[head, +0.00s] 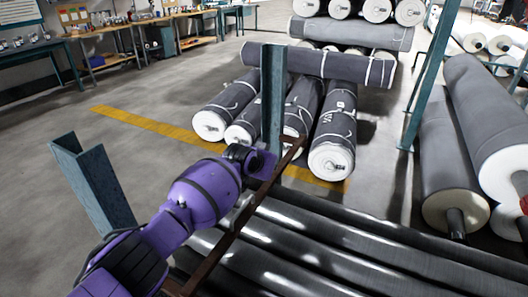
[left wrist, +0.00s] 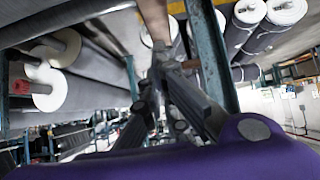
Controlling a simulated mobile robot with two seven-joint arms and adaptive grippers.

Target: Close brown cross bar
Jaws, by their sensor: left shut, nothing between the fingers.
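The brown cross bar (head: 238,220) runs diagonally from the lower middle up to the teal post (head: 273,100), across the front of the dark rollers. Its far end shows just right of that post. My left gripper (head: 262,162) is beside the bar near the post, and its fingers are partly hidden in the head view. In the left wrist view, the gripper (left wrist: 168,65) is shut and empty, with its fingertips close to the brown bar (left wrist: 154,18). I cannot tell if they touch. The teal post (left wrist: 208,55) stands just right of the fingers. My right gripper is not in view.
A second teal post (head: 92,190) stands left of my arm. Dark shiny rollers (head: 340,245) fill the lower right. Grey rolls (head: 333,130) lie beyond the bar, and large rolls (head: 450,160) stack at right. Open floor (head: 60,125) lies left, with workbenches behind.

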